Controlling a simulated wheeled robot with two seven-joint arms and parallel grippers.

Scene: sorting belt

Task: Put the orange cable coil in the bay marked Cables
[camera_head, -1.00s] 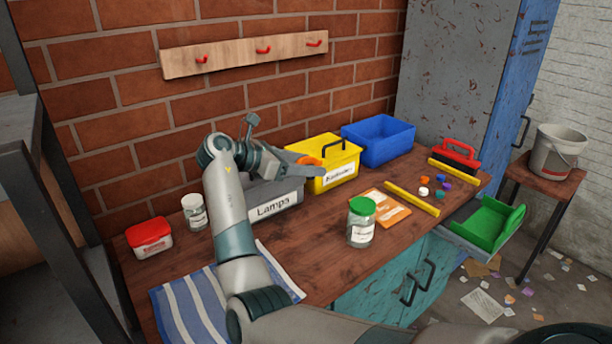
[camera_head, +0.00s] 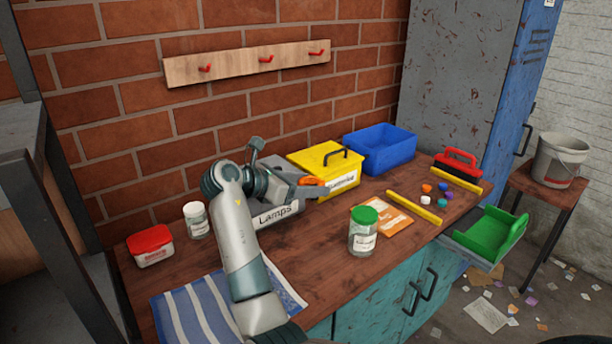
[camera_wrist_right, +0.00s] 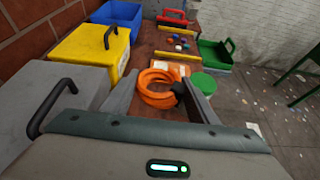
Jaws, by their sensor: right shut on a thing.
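My right gripper (camera_head: 316,188) is shut on the orange cable coil (camera_head: 311,181), just in front of the yellow bin (camera_head: 340,179). In the right wrist view the coil (camera_wrist_right: 150,96) sits between the two fingers as stacked orange loops with a dark part on its right side. The grey bin marked Lamps (camera_head: 262,221) is beside the gripper, partly hidden by my arm. The yellow bin has a black handle and a label too small to read. A blue open bin (camera_head: 403,150) stands to its right. I can read no Cables mark. My left gripper is not in view.
A jar with a green lid (camera_head: 363,232) and an orange packet (camera_head: 392,221) are in front of the bins. Yellow bars (camera_head: 414,207), small coloured pieces and a green tray (camera_head: 492,234) are to the right. A red-lidded tub (camera_head: 151,246) is at left.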

